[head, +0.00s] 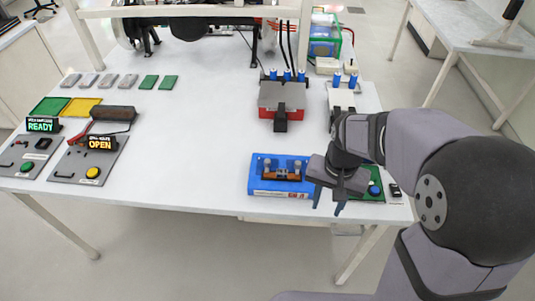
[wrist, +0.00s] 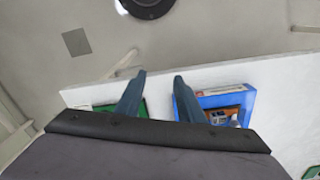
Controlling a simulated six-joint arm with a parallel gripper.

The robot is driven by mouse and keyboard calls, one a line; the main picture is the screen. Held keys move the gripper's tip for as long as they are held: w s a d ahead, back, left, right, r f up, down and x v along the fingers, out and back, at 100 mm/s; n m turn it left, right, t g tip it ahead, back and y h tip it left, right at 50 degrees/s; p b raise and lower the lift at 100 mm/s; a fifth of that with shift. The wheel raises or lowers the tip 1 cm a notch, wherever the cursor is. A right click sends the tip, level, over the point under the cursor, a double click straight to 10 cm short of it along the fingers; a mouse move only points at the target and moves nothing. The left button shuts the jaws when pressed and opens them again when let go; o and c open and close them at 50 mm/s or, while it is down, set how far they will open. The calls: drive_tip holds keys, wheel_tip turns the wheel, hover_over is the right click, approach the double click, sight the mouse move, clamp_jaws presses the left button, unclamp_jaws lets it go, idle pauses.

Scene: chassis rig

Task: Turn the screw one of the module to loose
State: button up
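A blue module (head: 256,186) sits near the front edge of the white table, with an orange-brown part and small upright metal pieces, possibly screws, on top. I cannot tell which one is screw one. The blue module also shows in the wrist view (wrist: 238,97), beside the right finger and partly hidden by the gripper body. My gripper (head: 328,205) is just right of the module at the table's front edge, its fingers apart and empty. In the wrist view the two fingers (wrist: 158,76) show a clear gap with nothing between them.
A green board (head: 374,191) with a blue button lies right of the module, partly behind my gripper. A red and grey device (head: 281,101) with blue-topped posts stands further back. Two control panels (head: 92,160) stand at left, reading READY and OPEN. The table's middle (head: 195,145) is clear.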

drive_tip(key=w+a+r+m+p, duration=0.2)
drive_tip(key=w+a+r+m, duration=0.15)
drive_tip(key=w+a, duration=0.5)
drive_tip(key=m+p, duration=0.2)
drive_tip(key=m, duration=0.4)
hover_over(267, 161)
drive_tip(key=shift+s+d+r, duration=0.1)
drive_tip(key=shift+r, duration=0.05)
drive_tip(key=shift+f+p, duration=1.55)
drive_tip(key=shift+f, duration=2.15)
clamp_jaws()
